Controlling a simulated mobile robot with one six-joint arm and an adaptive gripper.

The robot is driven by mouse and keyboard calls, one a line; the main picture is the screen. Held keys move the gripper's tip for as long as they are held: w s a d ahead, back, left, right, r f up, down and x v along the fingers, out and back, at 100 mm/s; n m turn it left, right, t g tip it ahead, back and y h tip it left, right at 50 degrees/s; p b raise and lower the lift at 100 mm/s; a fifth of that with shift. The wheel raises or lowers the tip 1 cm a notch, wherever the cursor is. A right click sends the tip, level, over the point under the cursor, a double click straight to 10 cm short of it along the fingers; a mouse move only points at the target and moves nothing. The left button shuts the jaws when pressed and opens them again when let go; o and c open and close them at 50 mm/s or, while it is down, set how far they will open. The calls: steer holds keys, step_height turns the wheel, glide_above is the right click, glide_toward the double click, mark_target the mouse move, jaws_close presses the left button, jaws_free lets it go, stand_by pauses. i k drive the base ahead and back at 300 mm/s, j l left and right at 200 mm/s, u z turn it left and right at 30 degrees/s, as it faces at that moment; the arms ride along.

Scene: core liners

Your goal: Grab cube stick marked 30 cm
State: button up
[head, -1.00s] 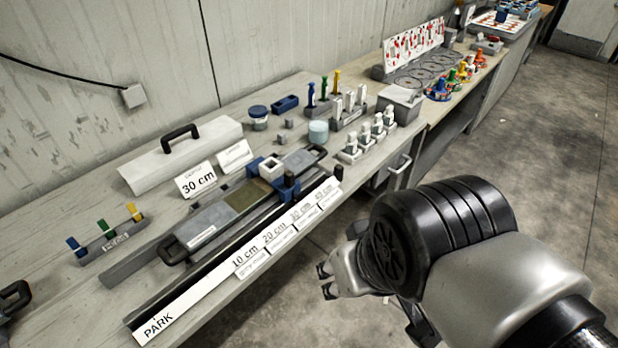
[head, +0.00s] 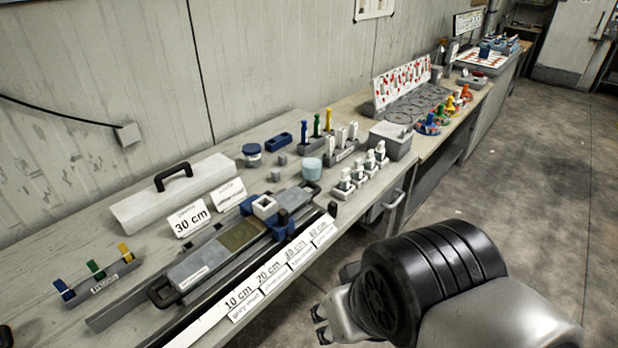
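A white card printed "30 cm" (head: 190,220) stands on the bench in front of a white handled cover. A second "30 cm" label (head: 297,250) is in the row of labels along the bench's front edge, beside a long grey rail device (head: 200,268). A small holder (head: 105,278) with blue, green and yellow tabs is at the left. Another holder (head: 318,148) has upright blue, green and yellow sticks. I cannot tell which item is the cube stick marked 30 cm. My gripper (head: 319,324) is beyond the bench's front edge, its fingertips apart and empty.
The white handled cover (head: 175,195) lies along the wall. White blocks (head: 360,172), a pale jar (head: 311,169) and a grey box (head: 390,140) crowd the bench's right part. A drawer handle (head: 397,200) juts out in front. The floor to the right is clear.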

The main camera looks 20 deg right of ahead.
mark_target(342, 133)
steer(key=i+l+u, duration=0.15)
steer(key=l+u, duration=0.15)
steer(key=u, duration=0.15)
steer(key=i+l+u, duration=0.1)
steer(key=l+u, duration=0.9)
steer(key=l, duration=1.7)
